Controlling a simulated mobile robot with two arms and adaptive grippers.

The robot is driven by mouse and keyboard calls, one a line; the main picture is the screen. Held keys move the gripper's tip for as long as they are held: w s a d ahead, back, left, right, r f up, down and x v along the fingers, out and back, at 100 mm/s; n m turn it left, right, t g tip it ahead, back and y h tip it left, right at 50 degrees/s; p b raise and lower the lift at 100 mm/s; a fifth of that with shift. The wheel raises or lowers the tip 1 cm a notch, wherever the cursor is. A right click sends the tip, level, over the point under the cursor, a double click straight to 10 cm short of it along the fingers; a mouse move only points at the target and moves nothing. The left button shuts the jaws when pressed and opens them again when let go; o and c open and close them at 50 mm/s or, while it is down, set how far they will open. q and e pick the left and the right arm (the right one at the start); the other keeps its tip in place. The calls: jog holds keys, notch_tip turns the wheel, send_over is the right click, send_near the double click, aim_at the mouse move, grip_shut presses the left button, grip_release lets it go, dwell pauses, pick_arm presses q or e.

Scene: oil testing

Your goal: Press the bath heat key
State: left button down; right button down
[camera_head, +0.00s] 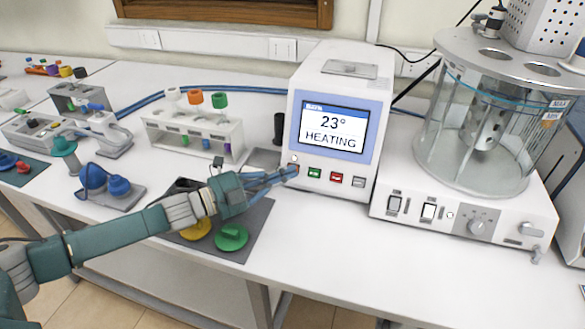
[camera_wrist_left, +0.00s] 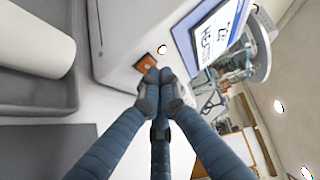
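The white heating unit (camera_head: 331,108) stands at the middle of the bench, and its blue-framed screen (camera_head: 333,130) reads "23° HEATING". A row of keys runs below the screen: a green key (camera_head: 314,172), a red key (camera_head: 336,177) and a grey key (camera_head: 359,182). My left gripper (camera_head: 291,171) is shut and empty, its fingertips at the left end of this row. In the left wrist view, the closed fingertips (camera_wrist_left: 156,78) are at an orange key (camera_wrist_left: 146,62) and partly cover it; I cannot tell whether they touch it. My right gripper is not in view.
A glass bath (camera_head: 487,130) on a switch panel stands at the right. A rack with coloured caps (camera_head: 195,135) stands left of the unit. Yellow (camera_head: 196,229) and green (camera_head: 231,238) pieces lie on a grey mat under my left arm. The bench front is clear at right.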

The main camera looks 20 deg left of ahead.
pick_arm(q)
jog(key=shift+s+r, duration=0.2)
jog(key=shift+s, duration=0.3)
jog(key=s+p, duration=0.1)
jog(key=s+r, duration=0.1)
jog(key=s, duration=0.1)
jog(key=s+p, duration=0.1)
jog(key=shift+s+a+r+p, duration=0.1)
jog(key=shift+s+r+p, duration=0.2)
jog(key=shift+r+p, duration=0.1)
dwell(0.5)
